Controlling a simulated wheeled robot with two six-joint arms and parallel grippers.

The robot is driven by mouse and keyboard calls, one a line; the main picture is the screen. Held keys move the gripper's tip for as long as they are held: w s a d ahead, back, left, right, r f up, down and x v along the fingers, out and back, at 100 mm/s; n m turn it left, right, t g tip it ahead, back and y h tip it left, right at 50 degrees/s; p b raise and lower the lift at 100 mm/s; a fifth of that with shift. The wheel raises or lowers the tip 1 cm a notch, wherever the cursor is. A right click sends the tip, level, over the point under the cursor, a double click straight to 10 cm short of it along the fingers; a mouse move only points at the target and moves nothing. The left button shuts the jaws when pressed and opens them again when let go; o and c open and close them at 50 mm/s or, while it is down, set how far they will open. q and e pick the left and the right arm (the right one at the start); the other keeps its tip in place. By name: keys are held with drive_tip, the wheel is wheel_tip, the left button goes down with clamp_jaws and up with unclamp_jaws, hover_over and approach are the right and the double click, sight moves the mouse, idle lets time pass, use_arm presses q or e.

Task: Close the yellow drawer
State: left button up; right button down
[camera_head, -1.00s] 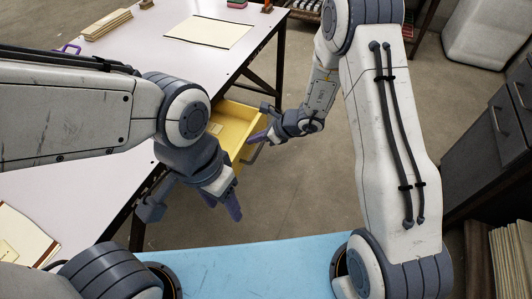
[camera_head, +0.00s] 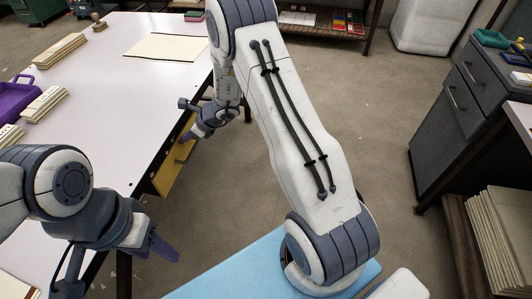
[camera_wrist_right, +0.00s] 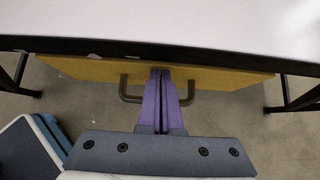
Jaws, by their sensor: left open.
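The yellow drawer (camera_head: 172,172) is under the white table's edge in the head view, with only its front panel showing. In the right wrist view its front (camera_wrist_right: 90,69) lies close along the table's black edge, and no drawer inside shows. The drawer's dark handle (camera_wrist_right: 128,90) shows on both sides of the purple fingers. My right gripper (camera_wrist_right: 163,76) is shut, its fingertips at the drawer front by the handle; it also shows in the head view (camera_head: 197,134). My left gripper (camera_head: 118,266) is open and empty at the lower left, near the table's side, away from the drawer.
The white table (camera_head: 120,95) fills the left, with a paper sheet (camera_head: 165,47), wooden slats (camera_head: 60,50) and a purple crate (camera_head: 15,100) on it. A grey cabinet (camera_head: 465,110) stands at right. The floor between is clear.

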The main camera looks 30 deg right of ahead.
drive_tip(key=shift+w+a+r, duration=0.1)
drive_tip(key=shift+w+a, duration=0.1)
drive_tip(key=shift+a, duration=0.05)
